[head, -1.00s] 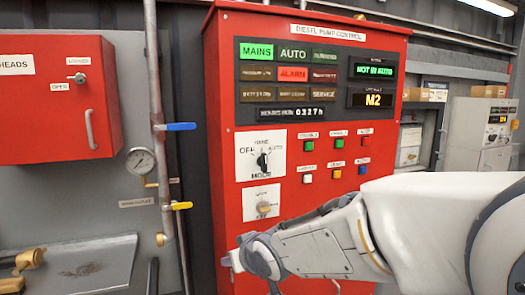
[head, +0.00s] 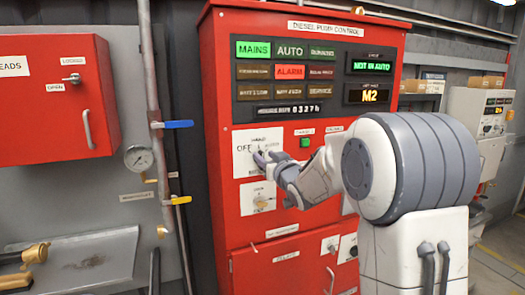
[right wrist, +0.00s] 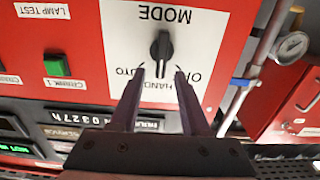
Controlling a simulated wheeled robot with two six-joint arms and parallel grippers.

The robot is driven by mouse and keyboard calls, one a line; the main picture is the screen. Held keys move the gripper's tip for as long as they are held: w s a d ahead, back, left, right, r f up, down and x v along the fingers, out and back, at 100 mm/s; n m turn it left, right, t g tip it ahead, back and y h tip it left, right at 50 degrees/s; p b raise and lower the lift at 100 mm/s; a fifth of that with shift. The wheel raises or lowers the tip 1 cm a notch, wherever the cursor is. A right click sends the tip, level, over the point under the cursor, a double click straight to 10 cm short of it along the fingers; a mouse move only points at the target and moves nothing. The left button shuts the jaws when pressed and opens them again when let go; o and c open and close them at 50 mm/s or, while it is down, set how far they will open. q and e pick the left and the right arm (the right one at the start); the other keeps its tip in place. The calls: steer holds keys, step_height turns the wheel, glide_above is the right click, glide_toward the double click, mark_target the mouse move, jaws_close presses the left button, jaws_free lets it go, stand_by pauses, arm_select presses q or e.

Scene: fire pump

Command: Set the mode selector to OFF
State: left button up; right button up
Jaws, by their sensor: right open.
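The mode selector is a black knob (right wrist: 161,52) on a white plate (head: 242,166) of the red pump panel. In the right wrist view the plate is upside down, with OFF, HAND, AUTO and MODE lettering. The knob's bar is upright there, in line with the HAND label. My right gripper (right wrist: 160,74) is open, its two fingertips at either side of the knob's HAND end, with no clear contact. In the head view the gripper (head: 264,157) covers most of the knob. My left gripper is not in view.
A second plate with a yellowish knob (head: 262,203) sits just below. A green button (right wrist: 56,65) is beside the mode plate. Display lamps (head: 290,71) are above, with "NOT IN AUTO" lit. Pipes with blue (head: 178,124) and yellow levers stand at the left.

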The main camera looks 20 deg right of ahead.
steer(key=shift+w, duration=1.05)
jaws_close()
